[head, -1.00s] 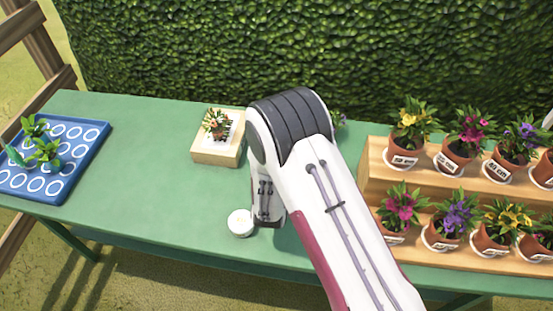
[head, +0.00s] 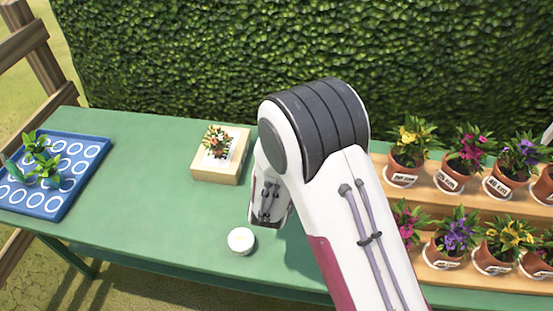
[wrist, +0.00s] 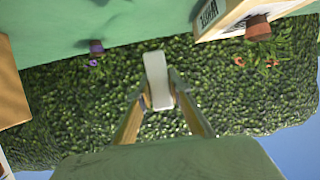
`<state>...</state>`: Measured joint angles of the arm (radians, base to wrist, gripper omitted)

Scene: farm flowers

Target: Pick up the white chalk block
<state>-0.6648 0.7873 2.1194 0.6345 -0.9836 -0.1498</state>
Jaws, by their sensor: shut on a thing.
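The white chalk block (wrist: 157,72) is a pale oblong piece with rounded ends, between my fingertips in the wrist view. My gripper (wrist: 161,94) is shut on it, one finger on each side, and its far end sticks out past the fingers. The hedge shows behind it and nothing is seen touching the block besides the fingers. In the head view the block and my fingertips are hidden behind my arm.
On the green table (head: 150,190) are a blue tray (head: 75,190) with seedlings, a wooden block (head: 207,177) with flowers, and a small white round object (head: 241,240). Tiered shelves (head: 460,201) with potted flowers stand at right. A hedge (head: 300,40) rises behind. Table's middle left is clear.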

